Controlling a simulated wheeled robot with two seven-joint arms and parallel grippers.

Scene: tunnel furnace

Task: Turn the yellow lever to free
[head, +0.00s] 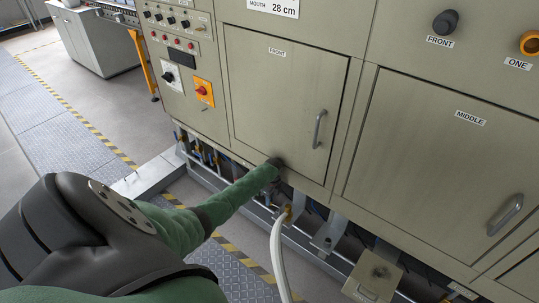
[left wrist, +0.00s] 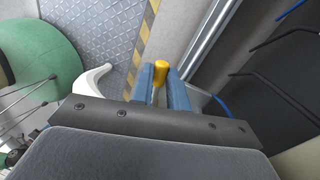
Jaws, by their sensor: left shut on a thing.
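The yellow lever (left wrist: 160,67) shows in the left wrist view as a rounded yellow end between the two blue fingers of my left gripper (left wrist: 161,88). The gripper is shut on it. In the head view my green left arm reaches down to the lower edge of the cabinet, and its fingers cannot be made out clearly there. A small yellow part (head: 288,211) shows at the top of a white hose (head: 278,255), just below my wrist. Which way the lever is set cannot be told. My right gripper is not in view.
The beige furnace cabinet has a FRONT door (head: 275,105) and a MIDDLE door (head: 440,150) with handles. Pipes and metal brackets (head: 330,233) crowd the space beneath it. A red-orange switch (head: 203,91) sits on the panel at left. The floor at left is open.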

